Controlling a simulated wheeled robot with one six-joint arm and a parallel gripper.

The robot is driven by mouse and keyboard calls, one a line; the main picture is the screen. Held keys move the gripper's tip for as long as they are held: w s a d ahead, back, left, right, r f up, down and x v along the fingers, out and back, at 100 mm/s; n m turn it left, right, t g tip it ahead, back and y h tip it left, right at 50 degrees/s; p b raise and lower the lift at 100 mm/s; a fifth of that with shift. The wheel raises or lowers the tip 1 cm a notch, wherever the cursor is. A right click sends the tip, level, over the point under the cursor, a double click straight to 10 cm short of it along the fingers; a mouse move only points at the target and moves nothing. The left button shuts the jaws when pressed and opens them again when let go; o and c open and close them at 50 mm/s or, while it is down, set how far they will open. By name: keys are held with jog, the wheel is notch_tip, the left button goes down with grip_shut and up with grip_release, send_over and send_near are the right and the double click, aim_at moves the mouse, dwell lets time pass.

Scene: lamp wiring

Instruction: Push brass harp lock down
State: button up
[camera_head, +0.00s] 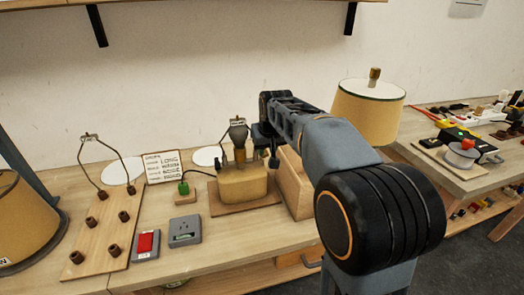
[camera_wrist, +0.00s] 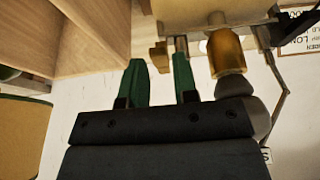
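The lamp under work has a tan block base (camera_head: 243,182), a brass socket (camera_head: 239,155) and a grey bulb (camera_head: 238,133). My gripper (camera_head: 268,154) is just to the right of the socket and bulb, partly hidden by my arm. In the wrist view, my gripper (camera_wrist: 161,75) has two green fingers standing apart with nothing clasped between them. A small brass piece (camera_wrist: 158,54) and a short metal post (camera_wrist: 181,45) show at the fingertips. I cannot tell which is the harp lock. The brass socket (camera_wrist: 226,52) and thin harp wire (camera_wrist: 285,95) are to the right.
A wooden box (camera_head: 293,185) stands close right of the lamp. A board with brown pegs (camera_head: 105,228), a red switch (camera_head: 146,243) and a grey outlet (camera_head: 185,231) lie left. A shaded lamp (camera_head: 367,115) stands behind my arm. Bare table shows at the front.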

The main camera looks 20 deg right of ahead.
jog(key=o, duration=0.3)
jog(key=shift+f, duration=0.15)
jog(key=p+v, duration=0.1)
jog(key=v, duration=1.3)
jog(key=shift+p, duration=0.4)
jog(key=shift+w, duration=0.1)
jog(key=s+f+p, duration=0.2)
jog(key=s+f, duration=0.2)
jog(key=f, duration=0.4)
jog(key=s+a+f+g+p, duration=0.1)
jog(key=s+f+p, duration=0.2)
jog(key=s, duration=1.1)
jog(key=shift+a+p, duration=0.4)
jog(key=shift+p, duration=1.5)
